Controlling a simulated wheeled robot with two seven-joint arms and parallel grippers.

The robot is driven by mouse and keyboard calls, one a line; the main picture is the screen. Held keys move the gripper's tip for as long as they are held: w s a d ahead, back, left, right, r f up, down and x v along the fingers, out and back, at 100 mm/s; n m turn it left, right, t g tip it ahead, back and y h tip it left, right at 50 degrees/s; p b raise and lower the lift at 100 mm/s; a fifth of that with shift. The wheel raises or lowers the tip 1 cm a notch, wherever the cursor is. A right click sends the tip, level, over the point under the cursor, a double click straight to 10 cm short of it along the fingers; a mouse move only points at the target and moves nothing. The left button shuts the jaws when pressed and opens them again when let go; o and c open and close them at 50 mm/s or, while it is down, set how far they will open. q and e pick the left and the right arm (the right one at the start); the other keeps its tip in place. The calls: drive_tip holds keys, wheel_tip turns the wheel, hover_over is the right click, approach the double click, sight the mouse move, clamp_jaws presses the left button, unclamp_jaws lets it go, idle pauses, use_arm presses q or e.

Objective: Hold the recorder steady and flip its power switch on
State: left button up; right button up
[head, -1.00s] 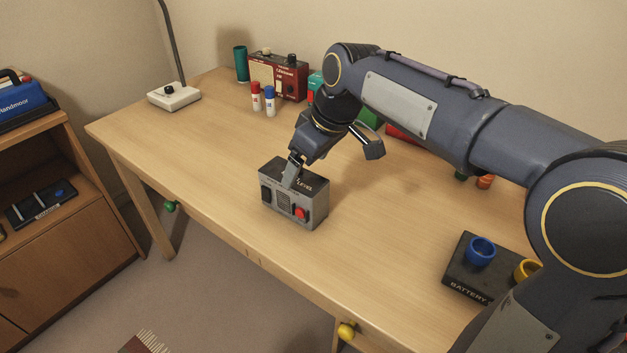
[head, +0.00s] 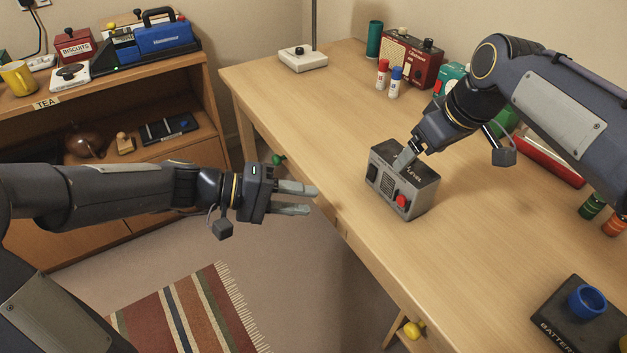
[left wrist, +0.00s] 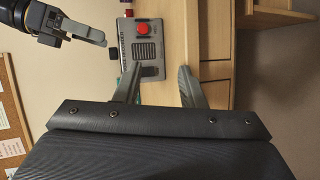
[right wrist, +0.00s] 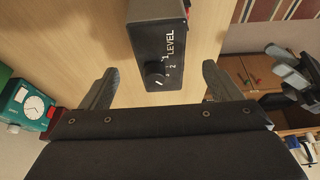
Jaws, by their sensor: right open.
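The recorder (head: 411,178) is a grey box with a dark top marked LEVEL, standing on the desk near its front edge. Its front face has a speaker grille and a red switch-like part (head: 401,201), which also shows in the left wrist view (left wrist: 142,29). My right gripper (head: 404,161) is at the recorder's top. In the right wrist view its open fingers lie either side of the recorder's knob end, with gaps visible; contact cannot be told. My left gripper (head: 312,199) is open and empty, off the desk's front edge, apart from the recorder and pointing towards it.
Behind the recorder stand glue-like tubes (head: 383,73), a red radio (head: 410,58) and a green clock. A dark battery tray (head: 560,318) with a blue ring is at the front right. The desk (head: 300,105) is clear left of the recorder. A shelf unit stands at far left.

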sight(411, 165)
drive_tip(key=shift+w+f, duration=0.1)
drive_tip(key=shift+f, duration=0.15)
use_arm(q)
drive_tip(key=w, duration=0.2)
drive_tip(key=w+d+f+n+t+h, duration=0.1)
drive_tip(key=w, duration=0.1)
drive_tip(key=w+d+f+n+t, duration=0.1)
drive_tip(key=w, duration=0.2)
drive_tip(key=shift+f+h, duration=0.2)
drive_tip(key=shift+h, duration=0.2)
use_arm(e)
drive_tip(key=x, duration=0.7)
drive_tip(key=shift+f, duration=0.15)
drive_tip(key=shift+c, duration=0.4)
